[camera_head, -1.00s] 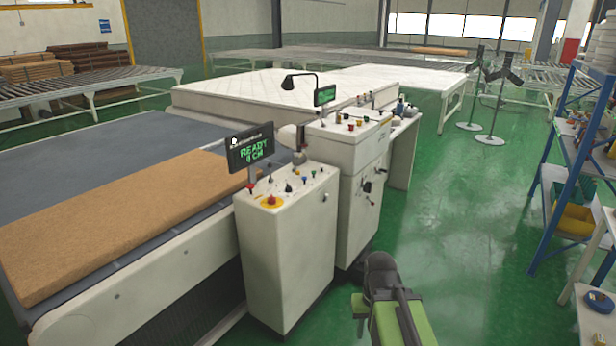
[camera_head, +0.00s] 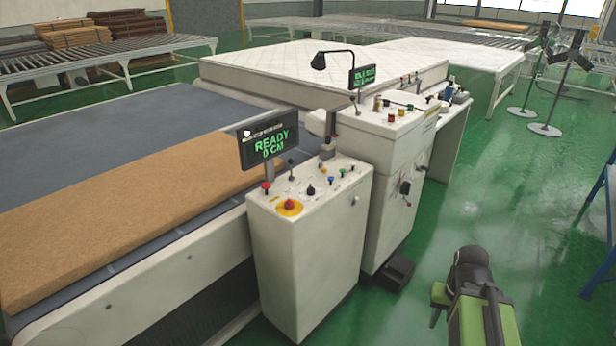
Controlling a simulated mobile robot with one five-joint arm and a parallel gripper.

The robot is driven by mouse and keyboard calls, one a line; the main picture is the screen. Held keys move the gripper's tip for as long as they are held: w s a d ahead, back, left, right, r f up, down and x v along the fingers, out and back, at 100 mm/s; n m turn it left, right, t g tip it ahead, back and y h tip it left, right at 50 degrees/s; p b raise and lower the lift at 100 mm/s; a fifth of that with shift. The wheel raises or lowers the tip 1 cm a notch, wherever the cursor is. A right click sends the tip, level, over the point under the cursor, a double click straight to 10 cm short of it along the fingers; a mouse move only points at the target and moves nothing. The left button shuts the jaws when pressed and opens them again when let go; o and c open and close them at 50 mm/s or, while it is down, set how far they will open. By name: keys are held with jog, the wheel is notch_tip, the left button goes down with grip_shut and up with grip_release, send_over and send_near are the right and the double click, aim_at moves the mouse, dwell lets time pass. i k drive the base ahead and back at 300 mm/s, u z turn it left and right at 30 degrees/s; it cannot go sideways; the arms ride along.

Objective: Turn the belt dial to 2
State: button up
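My green and black arm shows at the lower right, apart from the cabinet. My gripper's fingers cannot be made out.
A brown mattress slab (camera_head: 125,215) lies on the grey conveyor belt (camera_head: 90,145). A second white cabinet (camera_head: 385,180) stands just behind the near one, with a dark pedal box (camera_head: 393,272) on the floor.

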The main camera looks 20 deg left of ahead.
aim_at(311, 191)
jog(key=u, duration=0.45)
jog(key=i, duration=0.75)
jog(key=u, duration=0.45)
